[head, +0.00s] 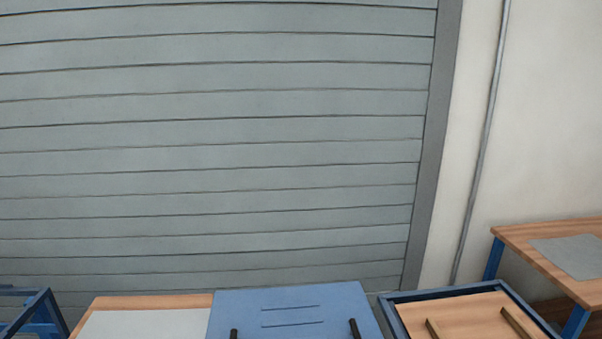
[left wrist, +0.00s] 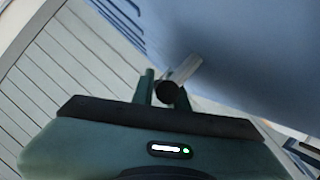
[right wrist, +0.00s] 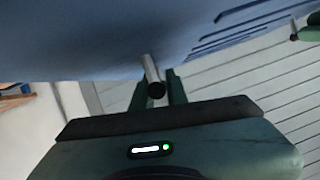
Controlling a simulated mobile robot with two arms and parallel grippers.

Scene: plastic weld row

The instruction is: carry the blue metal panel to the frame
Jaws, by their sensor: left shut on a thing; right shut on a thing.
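The blue metal panel (head: 290,305) shows at the bottom centre of the head view, with two slots and two dark handle ends; its lower part is cut off. It also fills the upper part of the left wrist view (left wrist: 250,50) and the right wrist view (right wrist: 110,40). My left gripper (left wrist: 165,90) is shut on one handle bar of the panel. My right gripper (right wrist: 157,90) is shut on the other handle bar. Neither gripper shows in the head view. A blue-edged frame (head: 391,315) around a wooden board with two bars lies right of the panel.
A wooden table (head: 105,301) with a grey mat is left of the panel, partly behind it. A blue metal structure (head: 42,305) stands at the far left. A wooden workbench (head: 515,243) stands at the right, by the wall. A grey slatted shutter (head: 210,150) fills the background.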

